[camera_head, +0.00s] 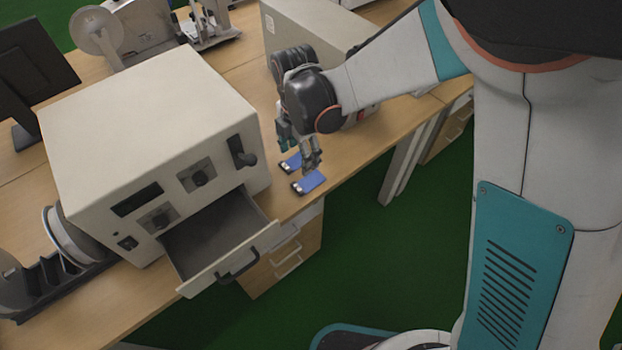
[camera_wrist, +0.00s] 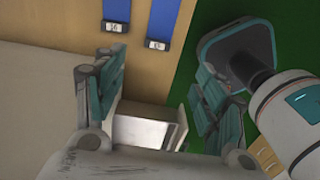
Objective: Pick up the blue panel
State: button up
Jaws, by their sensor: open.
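Two blue panels lie flat on the wooden bench, near its front edge: one panel nearer the edge (camera_head: 309,182) and one farther back (camera_head: 290,163). In the wrist view they show at the top, one panel at left (camera_wrist: 115,12) and one at right (camera_wrist: 163,19), each with a small white label at its end. My gripper (camera_head: 302,157) is just above them in the head view and partly covers the farther one. In the wrist view my gripper (camera_wrist: 160,85) has its fingers wide apart with nothing between them, and both panels lie beyond the fingertips.
A white box-shaped machine (camera_head: 150,110) stands left of the panels, with its drawer (camera_head: 220,240) pulled out past the bench edge. A second pale box (camera_head: 305,32) stands behind my gripper. A dark monitor (camera_head: 35,65) and spools are at left. Green floor (camera_head: 370,260) lies in front.

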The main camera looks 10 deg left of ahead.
jog(key=b, duration=0.3)
send_over(300, 186)
notch_tip(300, 186, down, 9)
jog(key=shift+s+r, duration=0.1)
notch_tip(300, 186, down, 5)
jog(key=b, duration=0.2)
jog(key=shift+a+b, duration=0.1)
jog(key=shift+b, duration=0.3)
jog(key=c, duration=1.1)
